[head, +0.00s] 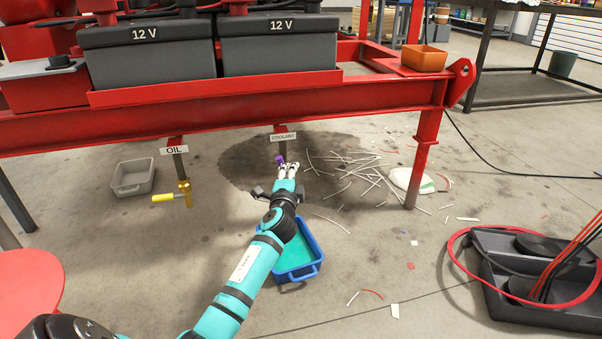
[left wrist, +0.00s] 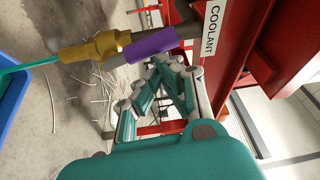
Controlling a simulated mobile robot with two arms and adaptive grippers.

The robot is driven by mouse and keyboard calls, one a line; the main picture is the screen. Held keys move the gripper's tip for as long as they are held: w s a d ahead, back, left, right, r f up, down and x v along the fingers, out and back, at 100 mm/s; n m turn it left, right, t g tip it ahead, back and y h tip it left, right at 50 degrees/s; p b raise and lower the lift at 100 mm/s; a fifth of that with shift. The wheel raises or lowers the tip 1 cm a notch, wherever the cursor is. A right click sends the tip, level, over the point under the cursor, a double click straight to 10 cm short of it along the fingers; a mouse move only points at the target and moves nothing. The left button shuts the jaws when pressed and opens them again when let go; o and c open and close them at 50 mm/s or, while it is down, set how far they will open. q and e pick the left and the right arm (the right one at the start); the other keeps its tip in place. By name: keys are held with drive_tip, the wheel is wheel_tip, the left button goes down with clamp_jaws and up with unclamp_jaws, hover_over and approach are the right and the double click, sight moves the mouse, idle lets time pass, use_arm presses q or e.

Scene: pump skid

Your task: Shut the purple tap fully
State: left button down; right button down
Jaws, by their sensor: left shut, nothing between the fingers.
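The purple tap handle (left wrist: 152,44) lies along the brass tap body (left wrist: 100,46), roughly in line with the pipe under the COOLANT label (left wrist: 212,28). A thin teal stream (left wrist: 35,65) runs from the tap's mouth toward the blue tub. In the head view, a bit of the purple handle (head: 281,159) shows just past my left gripper (head: 287,168). My left gripper is shut and empty, its fingertips (left wrist: 168,64) close beside the handle; I cannot tell whether they touch. The brass body is hidden behind my gripper in the head view. My right gripper is out of view.
The blue tub (head: 314,250) with teal liquid stands under the coolant tap. The oil tap with a yellow handle (head: 163,198) hangs to the left, near a grey tub (head: 118,190). The red frame (head: 300,108) is above; a red leg (head: 425,160) stands right.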

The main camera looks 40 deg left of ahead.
use_arm(q)
drive_tip(key=shift+n+y, duration=0.3)
drive_tip(key=shift+n, duration=0.5)
drive_tip(key=shift+s+a+f, duration=0.5)
drive_tip(key=shift+s+a, duration=0.3)
drive_tip(key=shift+s, duration=0.1)
drive_tip(key=shift+s+a+f, duration=0.45)
drive_tip(key=shift+s+a, duration=0.35)
drive_tip(key=shift+s, duration=0.1)
drive_tip(key=shift+s+a+f+b, duration=0.25)
drive_tip(key=shift+f+b, duration=0.1)
drive_tip(key=shift+b, duration=0.2)
drive_tip(key=shift+d, duration=0.1)
